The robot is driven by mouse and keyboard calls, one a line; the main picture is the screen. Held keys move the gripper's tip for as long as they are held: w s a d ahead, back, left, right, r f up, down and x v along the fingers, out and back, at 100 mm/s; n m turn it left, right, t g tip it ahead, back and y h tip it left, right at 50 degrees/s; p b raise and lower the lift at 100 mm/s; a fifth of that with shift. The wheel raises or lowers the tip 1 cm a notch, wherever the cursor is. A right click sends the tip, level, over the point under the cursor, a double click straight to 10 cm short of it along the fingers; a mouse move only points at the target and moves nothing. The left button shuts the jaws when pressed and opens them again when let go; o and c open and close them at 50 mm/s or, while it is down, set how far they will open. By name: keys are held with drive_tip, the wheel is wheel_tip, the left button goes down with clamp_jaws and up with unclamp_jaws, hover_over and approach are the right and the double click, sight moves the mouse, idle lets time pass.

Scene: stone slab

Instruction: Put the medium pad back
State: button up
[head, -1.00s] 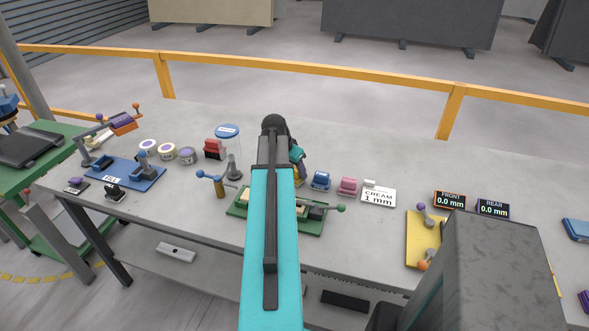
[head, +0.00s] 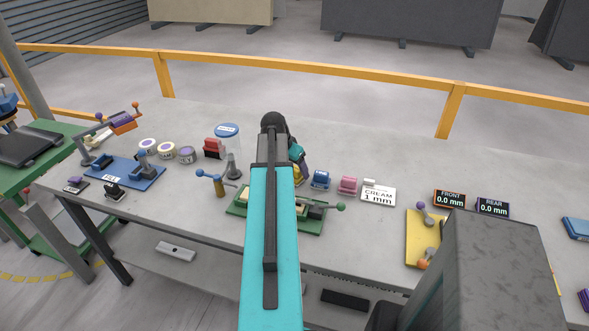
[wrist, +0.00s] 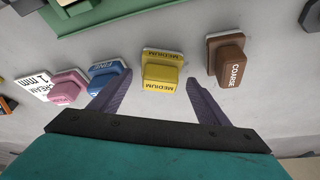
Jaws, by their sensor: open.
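The yellow medium pad (wrist: 160,72) is in the middle of the wrist view, a yellow block marked MEDIUM. It sits on a base that also carries a MEDIUM label, on the grey bench. My gripper (wrist: 158,82) is open, its two purple-grey fingers apart on the left and right of the pad in the picture, with clear space on both sides. In the head view my arm hides most of the gripper, and only part of the yellow pad (head: 300,177) shows beside it.
In the wrist view the blue pad (wrist: 103,76) and pink pad (wrist: 68,86) stand left, and the brown coarse pad (wrist: 227,62) stands right. A white CREAM 1 mm card (head: 378,195) lies beyond the pink pad. A green fixture (head: 314,226) lies near the bench's front edge.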

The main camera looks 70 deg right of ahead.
drive_tip(key=b+v, duration=0.2)
drive_tip(key=v, duration=0.9)
drive_tip(key=shift+r, duration=0.3)
drive_tip(key=shift+r, duration=0.1)
idle(0.7)
